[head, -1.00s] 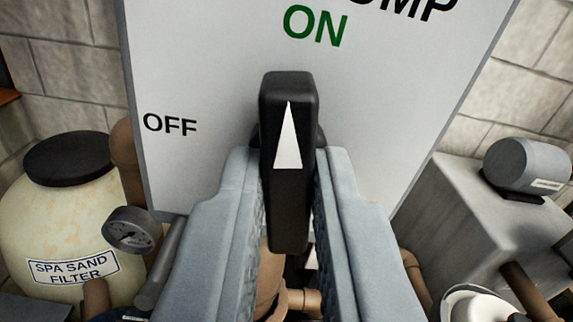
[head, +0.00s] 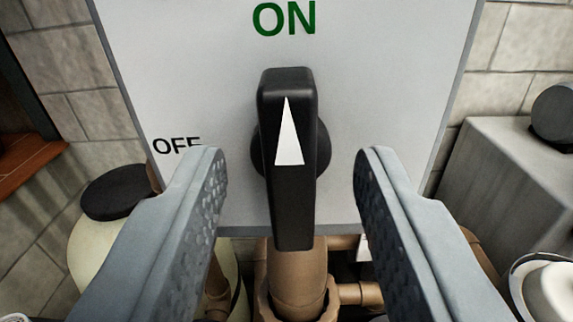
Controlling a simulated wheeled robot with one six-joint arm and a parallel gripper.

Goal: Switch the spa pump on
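The black rotary switch handle (head: 291,200) stands upright on the front of the white switch panel (head: 390,70). Its white arrow (head: 289,138) points up at the green ON label (head: 284,18). The OFF label (head: 176,144) is at the left of the panel, partly covered by a finger. My gripper (head: 291,165) is open, with one grey finger on each side of the handle and a clear gap on both sides. Neither finger touches the handle.
Brown pipes (head: 297,280) run below the panel. A tank with a black lid (head: 116,191) stands at the lower left. A grey block (head: 492,180) with a dark round unit on it is at the right. Block walls are behind.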

